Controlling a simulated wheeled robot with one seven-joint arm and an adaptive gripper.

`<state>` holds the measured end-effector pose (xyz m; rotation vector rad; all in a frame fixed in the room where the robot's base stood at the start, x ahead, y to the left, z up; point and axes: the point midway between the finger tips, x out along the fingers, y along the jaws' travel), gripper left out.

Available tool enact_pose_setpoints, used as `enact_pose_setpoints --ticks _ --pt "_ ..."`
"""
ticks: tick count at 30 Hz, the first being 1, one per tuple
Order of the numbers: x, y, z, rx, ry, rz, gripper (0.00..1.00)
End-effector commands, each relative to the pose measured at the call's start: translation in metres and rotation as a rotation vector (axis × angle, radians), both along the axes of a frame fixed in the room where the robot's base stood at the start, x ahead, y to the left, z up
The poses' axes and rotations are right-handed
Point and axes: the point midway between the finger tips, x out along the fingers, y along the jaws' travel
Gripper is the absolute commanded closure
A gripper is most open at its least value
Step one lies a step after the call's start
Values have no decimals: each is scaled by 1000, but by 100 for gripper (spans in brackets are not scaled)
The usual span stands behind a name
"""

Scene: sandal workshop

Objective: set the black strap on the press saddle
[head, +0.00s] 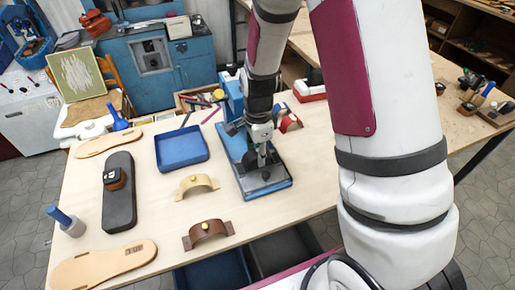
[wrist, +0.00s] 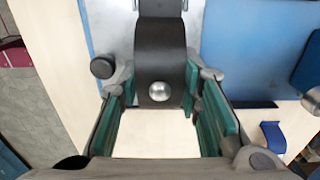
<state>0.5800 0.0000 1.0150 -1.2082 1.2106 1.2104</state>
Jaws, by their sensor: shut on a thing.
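My gripper (head: 262,152) points down over the blue press (head: 284,186). In the wrist view its green-padded fingers (wrist: 160,88) stand on either side of the black strap (wrist: 159,52), which has a round silver knob, and are shut on it. The strap lies over the grey metal part of the press (wrist: 108,22). The saddle is mostly hidden under the strap and gripper. I cannot tell whether the strap touches it. In the head view the strap is a small dark shape below my fingers, hard to make out.
A tan strap (head: 197,184), a brown strap (head: 209,231) and a red strap (head: 291,121) stand around the press. A blue tray (head: 181,148) is to its left. A dark sole (head: 119,200) and pale soles (head: 105,265) lie farther left. Bare table lies between them.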

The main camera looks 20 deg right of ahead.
Motion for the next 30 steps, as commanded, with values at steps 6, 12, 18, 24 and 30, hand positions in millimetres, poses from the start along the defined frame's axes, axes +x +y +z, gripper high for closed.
enact_pose_setpoints --ticks 6,12,18,24,30 --pt "0 0 -2 0 0 0 85" --pt "0 0 -1 0 0 0 85" --pt "0 0 -3 0 0 0 85" --pt "0 0 -5 0 1 0 85" --pt "0 0 -7 0 1 0 85"
